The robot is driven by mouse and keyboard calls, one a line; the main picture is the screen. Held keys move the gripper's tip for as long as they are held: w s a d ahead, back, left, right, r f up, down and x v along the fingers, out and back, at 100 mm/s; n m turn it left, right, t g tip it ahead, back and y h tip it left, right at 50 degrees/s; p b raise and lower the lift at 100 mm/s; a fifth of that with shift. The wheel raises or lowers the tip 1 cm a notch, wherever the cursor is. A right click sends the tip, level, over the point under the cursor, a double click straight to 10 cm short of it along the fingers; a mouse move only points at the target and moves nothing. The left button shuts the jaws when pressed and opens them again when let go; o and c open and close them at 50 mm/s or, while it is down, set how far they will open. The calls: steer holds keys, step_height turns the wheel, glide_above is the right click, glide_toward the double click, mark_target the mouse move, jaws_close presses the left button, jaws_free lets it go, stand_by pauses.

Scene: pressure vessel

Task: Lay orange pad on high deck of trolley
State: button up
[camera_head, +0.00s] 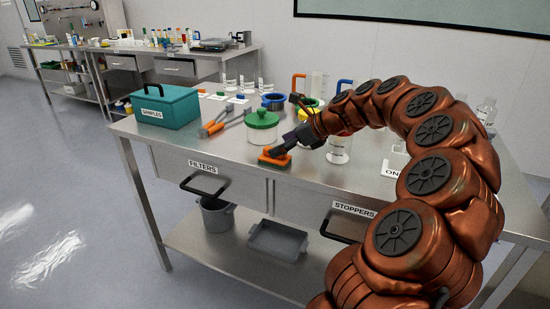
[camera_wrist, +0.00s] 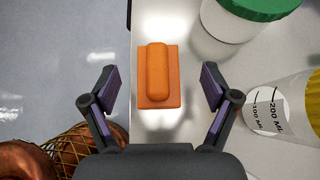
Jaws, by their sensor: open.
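The orange pad (camera_head: 274,159) lies on the steel bench top near its front edge. In the wrist view the orange pad (camera_wrist: 159,76) is a flat rectangle with a raised rounded grip along it. My gripper (camera_head: 285,148) is just above the pad. In the wrist view my open gripper (camera_wrist: 157,88) has one finger on each side of the pad, with gaps on both sides, and holds nothing. I cannot make out a trolley with a high deck in either view.
A green-lidded jar (camera_head: 262,127) stands just behind the pad, and a beaker (camera_head: 339,149) stands to its right. A teal SAMPLES box (camera_head: 168,107) and orange-handled tools (camera_head: 222,121) are to the left. Drawers (camera_head: 225,178) and a lower shelf (camera_head: 215,250) are below. Open floor (camera_head: 70,190) lies left.

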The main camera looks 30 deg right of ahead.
steer(key=shift+x, duration=2.65)
steer(key=shift+s+f, duration=0.1)
steer(key=shift+s, duration=0.05)
steer(key=shift+c, duration=0.4)
steer(key=c, duration=1.3)
